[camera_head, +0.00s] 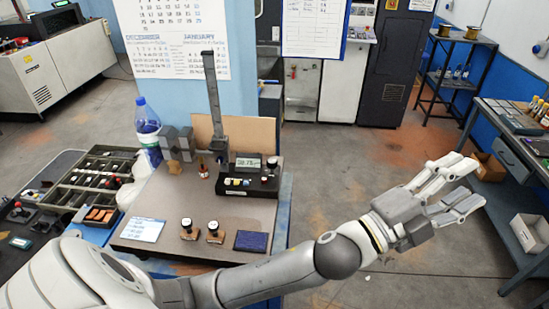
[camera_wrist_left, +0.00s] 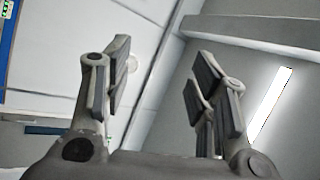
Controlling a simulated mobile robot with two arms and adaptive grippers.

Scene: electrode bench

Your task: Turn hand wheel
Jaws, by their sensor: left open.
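A gauge stand with a dark upright column (camera_head: 213,95) and a readout box (camera_head: 249,175) stands on the small bench. A dark rounded part (camera_head: 218,146) sits on the column low down; it is too small to tell whether it is the hand wheel. My left gripper (camera_head: 474,185) is open and empty, held out in the air at the right, well away from the stand. In the left wrist view its open fingers (camera_wrist_left: 165,95) have nothing between them, with ceiling and a lamp behind. My right gripper is not in view.
A water bottle (camera_head: 147,122) stands behind. A divided tray (camera_head: 92,183) is at left. A side table (camera_head: 515,135) stands right, beyond open floor.

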